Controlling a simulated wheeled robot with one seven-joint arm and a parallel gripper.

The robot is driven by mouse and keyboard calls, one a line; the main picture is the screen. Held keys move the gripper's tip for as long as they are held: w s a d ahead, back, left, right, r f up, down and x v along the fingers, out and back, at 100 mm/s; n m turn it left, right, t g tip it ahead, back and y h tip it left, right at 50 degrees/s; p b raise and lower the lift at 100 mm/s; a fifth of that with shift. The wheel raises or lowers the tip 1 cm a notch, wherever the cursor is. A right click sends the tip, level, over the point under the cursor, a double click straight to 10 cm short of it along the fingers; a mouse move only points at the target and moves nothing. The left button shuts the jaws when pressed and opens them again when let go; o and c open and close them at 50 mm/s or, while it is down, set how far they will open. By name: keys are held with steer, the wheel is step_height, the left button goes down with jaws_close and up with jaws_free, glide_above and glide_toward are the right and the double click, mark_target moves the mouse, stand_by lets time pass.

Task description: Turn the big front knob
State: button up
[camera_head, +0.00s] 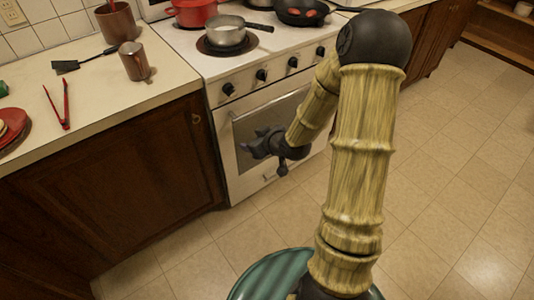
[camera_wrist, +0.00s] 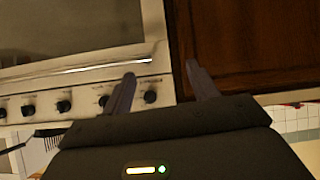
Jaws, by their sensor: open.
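A row of black knobs runs along the white stove's front panel. The left-end knob (camera_head: 228,89) and the others look alike in size, so I cannot tell which is the big one. My gripper (camera_head: 250,141) is in front of the oven door, below the knobs and apart from them. In the wrist view my gripper (camera_wrist: 160,72) is open and empty, with its fingers spread. One knob (camera_wrist: 150,97) appears between the fingers there, beyond them; another knob (camera_wrist: 104,101) is beside the left finger.
The stove (camera_head: 245,106) has an oven door handle (camera_wrist: 75,70) below the knobs. A saucepan (camera_head: 229,31), a red pot (camera_head: 194,12) and a skillet (camera_head: 301,12) stand on top. The left counter (camera_head: 100,90) holds a mug (camera_head: 135,62) and red tongs (camera_head: 60,110). Floor ahead is clear.

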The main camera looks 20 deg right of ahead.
mark_target(232, 91)
steer(key=s+r+m+g+h+p, duration=0.1)
steer(key=s+r+m+g+h, duration=0.1)
steer(key=s, duration=0.8)
step_height(232, 91, up, 2)
steer(key=g+h, duration=0.1)
steer(key=g, duration=0.1)
steer(key=shift+s+r+g, duration=0.25)
steer(key=shift+g, duration=0.15)
steer(key=w+d+n+t+y+p, duration=0.1)
steer(key=w+t+y+p, duration=0.1)
steer(key=w, duration=0.3)
steer(key=w+d+f+n+t+y+p, duration=0.1)
steer(key=w+d+t+y+p, duration=0.1)
steer(key=w+t+p, duration=0.2)
steer(key=w+d+n+t+y+p, duration=0.2)
steer(key=w+t+p, duration=0.2)
steer(key=w+t, duration=0.1)
steer(key=shift+w+d+f, duration=0.15)
steer(key=shift+w, duration=0.55)
steer(key=shift+y, duration=0.3)
steer(key=x, duration=0.5)
steer(key=p+x, duration=0.1)
steer(key=x, duration=0.5)
steer(key=p+x, duration=0.1)
steer(key=x, duration=0.5)
steer(key=shift+w+r, duration=0.3)
